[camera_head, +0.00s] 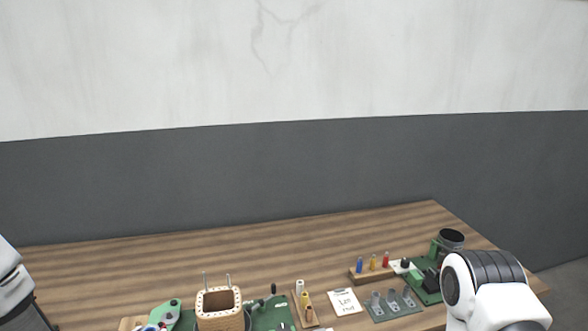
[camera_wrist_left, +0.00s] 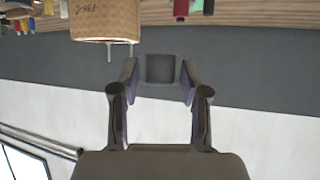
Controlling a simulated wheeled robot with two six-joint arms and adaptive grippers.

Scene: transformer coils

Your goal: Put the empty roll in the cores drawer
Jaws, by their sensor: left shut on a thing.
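My left gripper (camera_wrist_left: 160,82) shows in the left wrist view, its two fingers well apart and closed on a small dark grey squarish piece (camera_wrist_left: 160,68). I cannot tell from its shape whether this is the empty roll. I see no cores drawer.
The wooden table (camera_head: 150,262) carries a perforated wooden holder (camera_head: 220,312), a rack with a white spool (camera_head: 299,287), a white card (camera_head: 344,302), a grey plate (camera_head: 391,306) and a dark cup (camera_head: 451,239). The back of the table is clear.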

